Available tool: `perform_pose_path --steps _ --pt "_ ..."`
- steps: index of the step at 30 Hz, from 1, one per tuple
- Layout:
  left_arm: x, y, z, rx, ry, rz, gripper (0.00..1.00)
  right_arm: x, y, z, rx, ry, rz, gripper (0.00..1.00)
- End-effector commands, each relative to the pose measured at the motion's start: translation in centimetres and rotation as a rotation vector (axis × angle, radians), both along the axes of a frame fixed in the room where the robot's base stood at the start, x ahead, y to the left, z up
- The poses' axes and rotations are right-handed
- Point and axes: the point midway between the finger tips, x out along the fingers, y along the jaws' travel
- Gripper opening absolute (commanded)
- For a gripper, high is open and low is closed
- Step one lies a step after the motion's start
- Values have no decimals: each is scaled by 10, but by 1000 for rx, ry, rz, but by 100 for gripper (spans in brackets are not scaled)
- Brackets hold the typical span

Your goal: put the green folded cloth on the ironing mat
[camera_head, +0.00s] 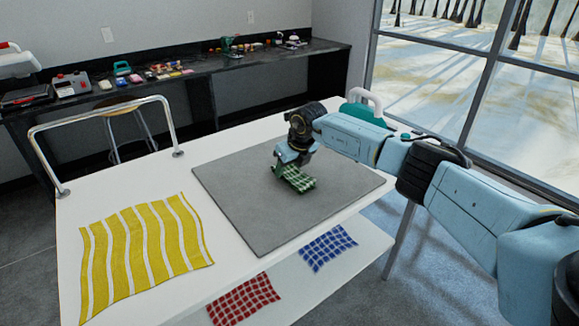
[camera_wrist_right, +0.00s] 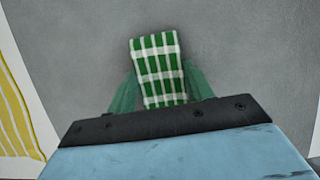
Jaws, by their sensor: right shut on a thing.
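The green folded cloth (camera_head: 299,180) has a white check pattern. My right gripper (camera_head: 288,170) is shut on it, over the middle of the grey ironing mat (camera_head: 238,205). In the right wrist view the cloth (camera_wrist_right: 158,70) sits between the two green fingers (camera_wrist_right: 160,88), with the mat (camera_wrist_right: 240,50) behind it. I cannot tell whether the cloth touches the mat or is just above it. My left gripper is not in view.
A yellow striped cloth (camera_head: 140,250) lies left of the mat on the white table (camera_head: 100,205). Red (camera_head: 243,300) and blue (camera_head: 328,247) checked cloths lie on a lower shelf in front. A teal iron (camera_head: 362,108) stands behind my arm. A metal rail (camera_head: 100,115) rises at the back left.

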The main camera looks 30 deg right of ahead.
Motion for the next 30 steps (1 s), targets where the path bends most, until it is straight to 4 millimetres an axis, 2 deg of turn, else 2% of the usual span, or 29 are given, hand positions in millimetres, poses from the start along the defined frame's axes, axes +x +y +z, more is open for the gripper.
perform_pose_path --steps 1,2,6,14,19,23,30 --pt "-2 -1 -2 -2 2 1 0 0 0 -3 0 1 0 30" --pt "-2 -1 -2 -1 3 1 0 0 0 -3 0 1 0 54" --pt "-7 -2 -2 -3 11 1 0 0 0 -2 0 1 0 72" --pt "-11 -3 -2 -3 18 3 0 0 0 -2 0 1 0 73" --pt "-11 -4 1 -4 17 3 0 -2 -1 8 0 -2 1 73" --pt "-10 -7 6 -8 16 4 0 -9 -2 26 -1 -3 1 73" --pt "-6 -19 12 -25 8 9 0 -29 -3 72 -1 -3 1 73"
